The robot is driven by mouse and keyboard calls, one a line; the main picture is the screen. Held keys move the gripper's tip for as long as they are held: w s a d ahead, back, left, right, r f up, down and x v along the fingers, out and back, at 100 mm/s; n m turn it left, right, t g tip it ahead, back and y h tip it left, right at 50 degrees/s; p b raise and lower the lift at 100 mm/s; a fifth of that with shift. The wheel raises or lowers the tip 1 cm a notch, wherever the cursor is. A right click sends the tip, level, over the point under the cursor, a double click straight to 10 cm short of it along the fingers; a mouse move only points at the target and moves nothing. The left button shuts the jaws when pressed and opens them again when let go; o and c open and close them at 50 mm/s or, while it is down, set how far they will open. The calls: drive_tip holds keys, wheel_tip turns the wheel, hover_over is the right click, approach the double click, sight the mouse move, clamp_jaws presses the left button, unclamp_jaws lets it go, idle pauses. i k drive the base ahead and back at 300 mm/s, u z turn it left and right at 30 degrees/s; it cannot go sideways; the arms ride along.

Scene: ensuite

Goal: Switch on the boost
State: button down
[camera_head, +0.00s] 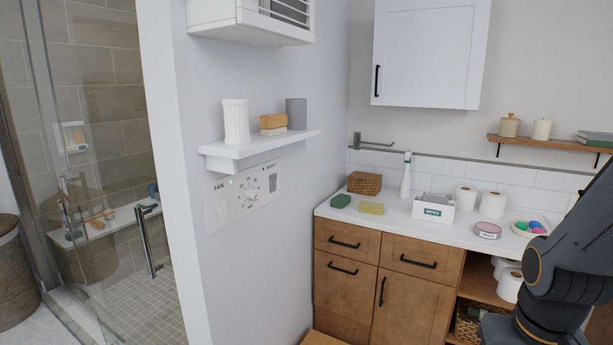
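A white control panel (243,200) is on the side wall below the white shelf. Its left end is marked "FAN", with a plain pale rocker plate (221,209) under it. A round dial (251,197) with marks around it sits in the middle. A small switch (272,183) is at the right end, under a label that looks like "BOOST" but is too small to read surely. I cannot tell the switch's position. A small green light shows near the panel's top edge. My gripper is out of view; only my dark arm shows at the right edge.
A white shelf (262,146) juts out just above the panel, carrying a ribbed white cup, stacked blocks and a grey cylinder. A wooden cabinet with a white counter (408,217) stands right of the wall. The glass shower door is at left. The wall around the panel is clear.

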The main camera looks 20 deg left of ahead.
sight(273, 178)
drive_tip(key=u, duration=0.1)
drive_tip(key=i, duration=0.6)
drive_tip(key=u, duration=0.75)
drive_tip(key=i, duration=0.55)
drive_tip(key=u, duration=0.55)
